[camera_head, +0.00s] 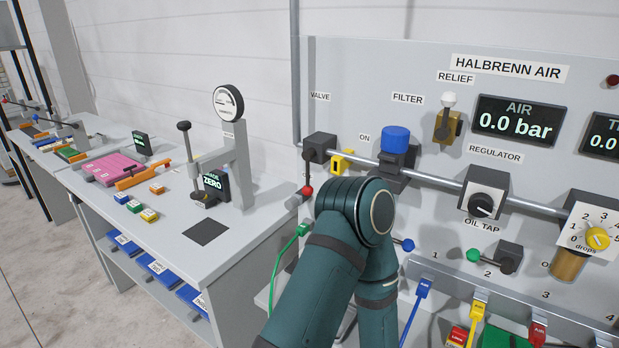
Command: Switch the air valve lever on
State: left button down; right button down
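The air valve (319,147) is a dark block on the pipe at the left of the panel, under the VALVE label (320,97). Its lever (307,172) hangs down, ending in a red knob (306,190). The ON label (364,137) is to the right of the valve, above a yellow part (342,161). The AIR display (518,119) reads 0.0 bar. One of my teal arms rises from the bottom and bends just right of and below the red knob. Neither gripper can be seen.
A green hose (284,255) hangs below the valve. A grey bench (240,237) with a dial gauge stand (238,155) stands left of the panel.

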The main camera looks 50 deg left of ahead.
aim_at(311, 153)
jog(key=k+u, duration=0.1)
jog(key=u, duration=0.9)
jog(key=k+j+u, duration=0.1)
jog(key=u, duration=0.4)
